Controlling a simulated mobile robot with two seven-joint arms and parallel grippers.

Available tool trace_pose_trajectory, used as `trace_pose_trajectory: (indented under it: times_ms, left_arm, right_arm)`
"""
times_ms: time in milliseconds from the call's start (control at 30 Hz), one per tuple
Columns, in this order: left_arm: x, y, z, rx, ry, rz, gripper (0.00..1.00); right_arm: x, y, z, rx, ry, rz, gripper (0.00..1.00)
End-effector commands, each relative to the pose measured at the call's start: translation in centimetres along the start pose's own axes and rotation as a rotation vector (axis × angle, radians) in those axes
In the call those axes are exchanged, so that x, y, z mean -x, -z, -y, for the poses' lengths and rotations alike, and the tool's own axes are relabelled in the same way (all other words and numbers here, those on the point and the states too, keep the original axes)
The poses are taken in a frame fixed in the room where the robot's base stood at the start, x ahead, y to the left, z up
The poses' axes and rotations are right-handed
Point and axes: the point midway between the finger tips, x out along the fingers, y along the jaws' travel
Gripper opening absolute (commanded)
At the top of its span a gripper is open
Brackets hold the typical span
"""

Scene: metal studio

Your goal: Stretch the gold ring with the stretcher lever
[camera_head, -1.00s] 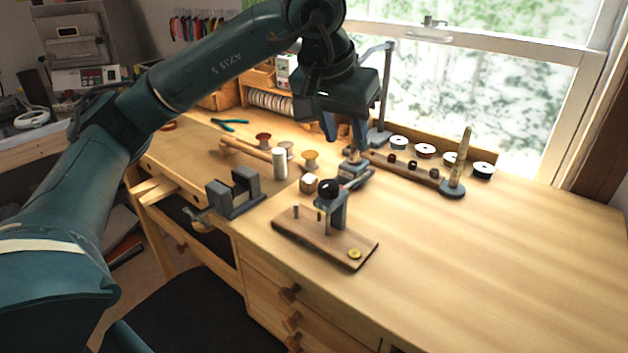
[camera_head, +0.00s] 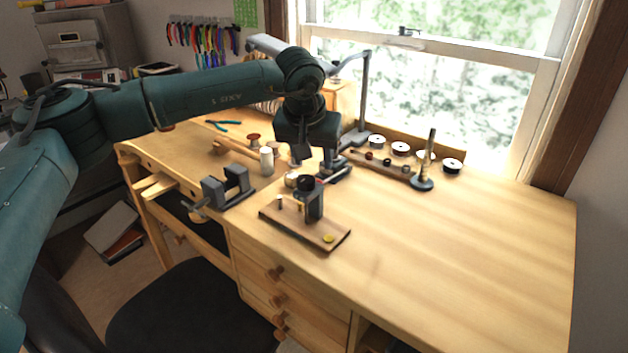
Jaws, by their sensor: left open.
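The stretcher (camera_head: 312,203) stands on a wooden board (camera_head: 288,225) near the front edge of the bench. It has a dark upright post with a round black knob (camera_head: 305,183) on top, and small pins stand at the board's left. A small gold round piece (camera_head: 328,239) lies on the board's right corner; it is too small to tell if it is the ring. My left gripper (camera_head: 312,158) points down above and behind the stretcher. It is open, with nothing visible between its fingers. My right gripper is not in view.
A grey vise (camera_head: 226,190) stands left of the stretcher. A tapered mandrel (camera_head: 425,170) and a wooden rack (camera_head: 385,166) stand at the back. The right side of the bench is clear.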

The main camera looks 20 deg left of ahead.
Motion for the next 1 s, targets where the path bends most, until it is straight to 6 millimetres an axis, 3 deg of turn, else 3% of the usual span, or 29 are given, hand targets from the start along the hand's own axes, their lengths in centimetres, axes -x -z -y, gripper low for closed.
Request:
trace_pose_trajectory:
  times_ms: [200, 433, 867, 1000]
  left_arm:
    - [-4.7, -0.1, 0.0, -0.001, 0.002, 0.004, 0.44]
    - [-8.1, 0.0, 0.0, 0.0, 0.001, 0.002, 0.44]
    - [-9.2, 0.0, 0.0, -0.001, 0.0, -0.001, 0.44]
    - [-9.1, 0.0, 0.0, 0.0, 0.0, 0.0, 0.33]
  right_arm:
    - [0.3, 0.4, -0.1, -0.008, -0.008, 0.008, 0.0]
    - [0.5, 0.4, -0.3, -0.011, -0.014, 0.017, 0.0]
    - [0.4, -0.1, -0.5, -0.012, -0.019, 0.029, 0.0]
    - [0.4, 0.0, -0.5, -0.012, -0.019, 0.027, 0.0]
